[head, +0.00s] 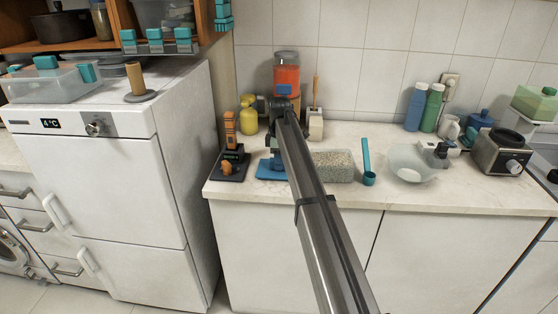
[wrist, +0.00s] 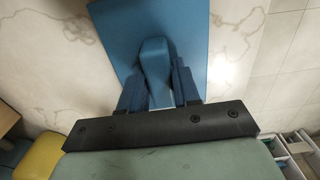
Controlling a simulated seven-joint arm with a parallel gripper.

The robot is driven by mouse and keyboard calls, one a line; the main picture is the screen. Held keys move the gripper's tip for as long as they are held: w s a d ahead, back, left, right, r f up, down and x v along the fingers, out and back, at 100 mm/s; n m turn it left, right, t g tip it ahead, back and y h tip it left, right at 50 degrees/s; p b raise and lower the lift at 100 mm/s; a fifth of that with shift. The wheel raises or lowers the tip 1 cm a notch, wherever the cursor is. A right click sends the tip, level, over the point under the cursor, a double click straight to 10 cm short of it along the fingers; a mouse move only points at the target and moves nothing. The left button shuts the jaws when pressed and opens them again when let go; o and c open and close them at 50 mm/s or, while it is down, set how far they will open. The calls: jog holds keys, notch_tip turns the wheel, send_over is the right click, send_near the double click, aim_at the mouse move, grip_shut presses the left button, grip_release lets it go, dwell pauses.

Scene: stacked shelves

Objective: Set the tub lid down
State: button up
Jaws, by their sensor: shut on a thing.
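The tub lid (head: 268,172) is a flat blue plate with a raised handle. In the wrist view the blue lid (wrist: 195,20) lies beyond my fingers over the white marble counter. My gripper (wrist: 157,75) is shut on the lid's handle, with one finger on each side. In the head view my gripper (head: 275,157) is above the lid, partly hidden by my arm. The lid looks flat and at or very near the counter top; I cannot tell whether it touches. An open tub (head: 338,167) of pale grains stands just right of my arm.
A dark stand (head: 232,168) with an orange item is close on the left. A yellow bottle (head: 248,115) and a red-filled jar (head: 287,75) stand behind. A teal scoop (head: 367,165) and a glass bowl (head: 410,167) are to the right. The counter's front edge is near the lid.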

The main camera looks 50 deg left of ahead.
jog(key=o, duration=1.1)
jog(key=shift+c, duration=0.2)
jog(key=shift+r, duration=0.1)
notch_tip(320, 180, up, 12)
